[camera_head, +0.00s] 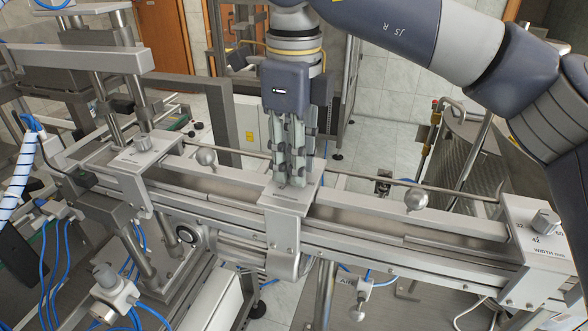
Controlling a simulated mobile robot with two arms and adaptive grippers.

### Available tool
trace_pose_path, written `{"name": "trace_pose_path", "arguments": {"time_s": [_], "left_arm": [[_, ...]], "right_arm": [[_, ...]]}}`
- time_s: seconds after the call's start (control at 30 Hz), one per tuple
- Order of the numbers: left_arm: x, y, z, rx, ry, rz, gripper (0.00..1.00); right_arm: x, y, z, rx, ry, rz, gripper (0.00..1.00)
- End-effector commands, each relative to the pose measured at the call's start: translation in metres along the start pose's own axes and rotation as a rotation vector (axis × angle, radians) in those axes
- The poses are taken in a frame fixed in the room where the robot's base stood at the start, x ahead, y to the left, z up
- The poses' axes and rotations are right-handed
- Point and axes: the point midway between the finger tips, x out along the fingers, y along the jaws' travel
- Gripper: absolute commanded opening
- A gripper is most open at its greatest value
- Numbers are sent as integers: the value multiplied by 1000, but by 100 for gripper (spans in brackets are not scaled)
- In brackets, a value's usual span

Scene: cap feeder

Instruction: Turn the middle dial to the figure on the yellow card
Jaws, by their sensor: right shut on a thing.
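My right gripper (290,180) comes down from above onto the middle plate (288,202) of the conveyor rail. Its fingers point straight down and are shut on the middle dial, which they hide almost wholly. The small print on this plate is too small to read. The left dial (143,141) stands free on its plate. The right dial (545,219) stands free on a plate marked "WIDTH mm", with "42" printed beside it. I cannot make out a yellow card with a figure. My left gripper is not in view.
Two round knobs (206,157) and (416,201) stand on the rail either side of the middle plate. A metal frame with posts (80,57) rises at the left. Blue hoses hang at the lower left. A valve-like fitting (113,290) stands low in front.

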Motion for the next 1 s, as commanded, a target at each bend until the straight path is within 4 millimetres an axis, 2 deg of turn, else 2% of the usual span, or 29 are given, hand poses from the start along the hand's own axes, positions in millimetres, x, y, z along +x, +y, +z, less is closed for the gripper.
{"name": "trace_pose_path", "arguments": {"time_s": [0.03, 0.3, 1.0], "left_arm": [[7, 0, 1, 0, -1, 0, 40], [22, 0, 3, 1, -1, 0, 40], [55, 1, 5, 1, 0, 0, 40]], "right_arm": [[2, 0, 0, 46, -3, -3, 0], [1, 0, 0, 304, -4, -3, 0], [0, 0, 0, 969, -5, -2, 0]]}}
